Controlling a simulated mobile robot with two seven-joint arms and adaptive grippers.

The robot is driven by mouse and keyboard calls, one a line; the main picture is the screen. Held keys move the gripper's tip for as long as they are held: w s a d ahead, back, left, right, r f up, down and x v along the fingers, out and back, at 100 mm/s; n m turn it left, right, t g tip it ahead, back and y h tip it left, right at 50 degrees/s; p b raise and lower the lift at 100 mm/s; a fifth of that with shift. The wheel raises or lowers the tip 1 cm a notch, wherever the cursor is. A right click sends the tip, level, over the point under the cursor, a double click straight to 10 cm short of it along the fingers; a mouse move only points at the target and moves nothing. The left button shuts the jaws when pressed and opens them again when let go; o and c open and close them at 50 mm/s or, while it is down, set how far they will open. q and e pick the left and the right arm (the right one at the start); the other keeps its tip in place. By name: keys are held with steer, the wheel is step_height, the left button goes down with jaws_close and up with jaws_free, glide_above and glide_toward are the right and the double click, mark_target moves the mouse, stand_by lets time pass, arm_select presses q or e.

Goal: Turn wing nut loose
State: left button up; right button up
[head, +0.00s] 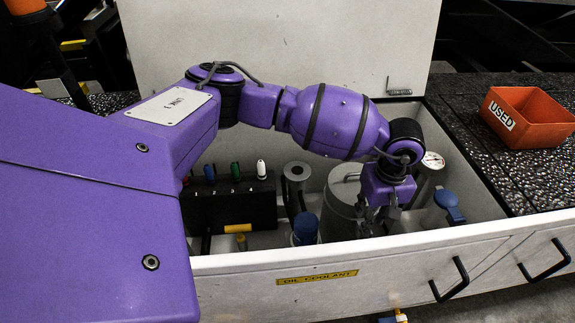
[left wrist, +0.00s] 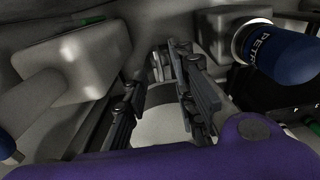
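My left gripper (head: 378,222) reaches down into the open white bin, at the right side of a grey cylindrical canister (head: 338,208). In the left wrist view the two dark fingers (left wrist: 162,72) stand apart, with a pale rounded grey surface below and between them. A small light metal piece shows near the fingertips; I cannot tell whether it is the wing nut or whether the fingers touch it. I cannot make out the wing nut in the head view, where the gripper and arm cover that spot. My right gripper is in neither view.
A blue-capped bottle (head: 305,228), a gauge (head: 433,160) and a blue fitting (head: 449,206) crowd the bin. A black block with coloured plugs (head: 230,205) stands left. The front wall (head: 375,268) is close. An orange USED tray (head: 530,117) sits on the right deck.

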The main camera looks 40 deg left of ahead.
arm_select(q)
step_height(320, 180, down, 4)
steer(key=shift+f, duration=0.1)
jaws_close()
